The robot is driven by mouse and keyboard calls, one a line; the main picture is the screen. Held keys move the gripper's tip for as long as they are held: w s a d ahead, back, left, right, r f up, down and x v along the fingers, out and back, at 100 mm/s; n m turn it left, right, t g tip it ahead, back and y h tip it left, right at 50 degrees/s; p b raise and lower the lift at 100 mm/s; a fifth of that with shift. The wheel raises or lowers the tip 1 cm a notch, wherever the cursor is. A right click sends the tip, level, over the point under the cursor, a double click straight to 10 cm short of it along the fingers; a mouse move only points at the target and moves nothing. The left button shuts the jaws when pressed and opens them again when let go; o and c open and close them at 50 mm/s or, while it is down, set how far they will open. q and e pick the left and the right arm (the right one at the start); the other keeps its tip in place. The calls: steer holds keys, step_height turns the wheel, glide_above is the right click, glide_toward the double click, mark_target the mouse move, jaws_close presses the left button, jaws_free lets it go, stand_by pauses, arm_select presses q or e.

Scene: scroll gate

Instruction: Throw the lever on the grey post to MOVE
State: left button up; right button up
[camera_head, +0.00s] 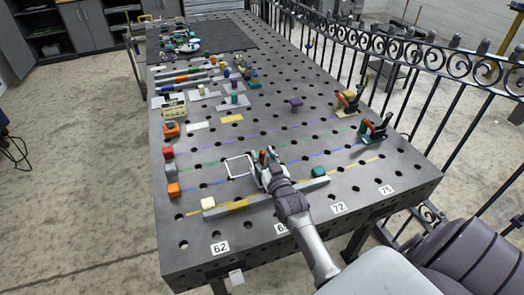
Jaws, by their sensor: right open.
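My right gripper (266,165) is open over the near half of the dark perforated table (330,195). It is beside a white square outline (238,167) and above a long grey bar (265,200) with a yellow section. I cannot make out a grey post with a lever or the word MOVE. Two small orange and dark devices, one farther back (349,101) and one nearer (374,129), stand near the table's right edge, apart from the gripper. A grey block (171,171) sits at the left edge. My left gripper is not in view.
Red (168,153) and orange (174,190) blocks line the left edge. A cream block (208,203) and a green block (318,172) lie near the bar. Several bars and blocks lie farther back. A black scrolled railing (440,60) runs along the right side.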

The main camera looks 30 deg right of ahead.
steer(key=shift+w+d, duration=0.15)
steer(key=shift+w, duration=0.55)
jaws_close()
